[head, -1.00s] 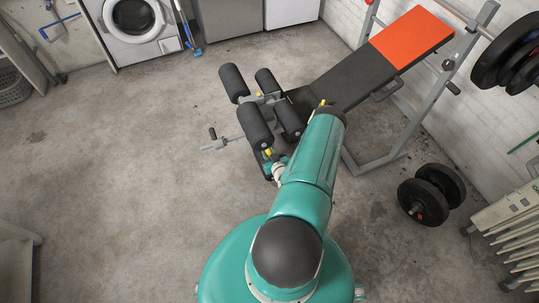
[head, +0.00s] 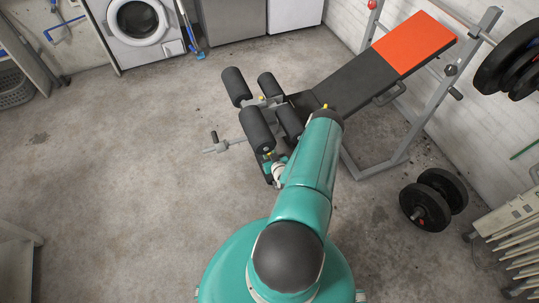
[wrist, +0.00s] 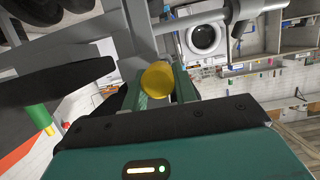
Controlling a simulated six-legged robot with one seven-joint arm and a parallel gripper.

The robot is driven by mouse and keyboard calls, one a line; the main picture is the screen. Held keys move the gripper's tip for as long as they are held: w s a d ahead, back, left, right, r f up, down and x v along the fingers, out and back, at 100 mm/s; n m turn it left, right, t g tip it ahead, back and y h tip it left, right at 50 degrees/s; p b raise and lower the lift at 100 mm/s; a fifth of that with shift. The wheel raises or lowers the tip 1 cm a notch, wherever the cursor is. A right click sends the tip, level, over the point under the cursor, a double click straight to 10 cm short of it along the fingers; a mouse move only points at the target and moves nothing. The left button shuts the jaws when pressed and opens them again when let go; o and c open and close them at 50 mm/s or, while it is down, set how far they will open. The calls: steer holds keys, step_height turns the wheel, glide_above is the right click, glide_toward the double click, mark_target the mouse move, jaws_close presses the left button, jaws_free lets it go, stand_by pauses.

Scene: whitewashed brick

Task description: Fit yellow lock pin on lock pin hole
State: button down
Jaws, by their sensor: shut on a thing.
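The yellow lock pin (wrist: 157,81) shows its round yellow head in the wrist view, between the two teal fingers of my gripper (wrist: 160,90). My gripper is shut on it, close against the grey frame tube (wrist: 132,35) of the weight bench (head: 348,85). In the head view a small yellow spot (head: 268,154) shows beside my gripper (head: 278,166), below the black foam rollers (head: 257,129). The lock pin hole is not visible, and the pin's shank is hidden behind its head, so I cannot tell whether it is inside the hole.
The bench's black rollers and grey bar (head: 222,146) lie close to my gripper. A black dumbbell (head: 433,200) is on the floor at right, near a white radiator (head: 508,235). A washing machine (head: 138,22) stands at the back. The concrete floor at left is clear.

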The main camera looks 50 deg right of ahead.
steer(key=shift+w+d, duration=0.6)
steer(key=shift+w, duration=0.4)
steer(key=shift+w+d, duration=0.55)
steer(key=shift+w, duration=0.45)
steer(key=shift+w+d, duration=0.6)
steer(key=shift+w, duration=0.4)
steer(key=c, duration=1)
jaws_free()
steer(key=shift+c, duration=0.2)
steer(key=v, duration=1.3)
steer(key=shift+s, duration=0.35)
steer(key=shift+a+r, duration=0.1)
steer(key=shift+a, duration=0.05)
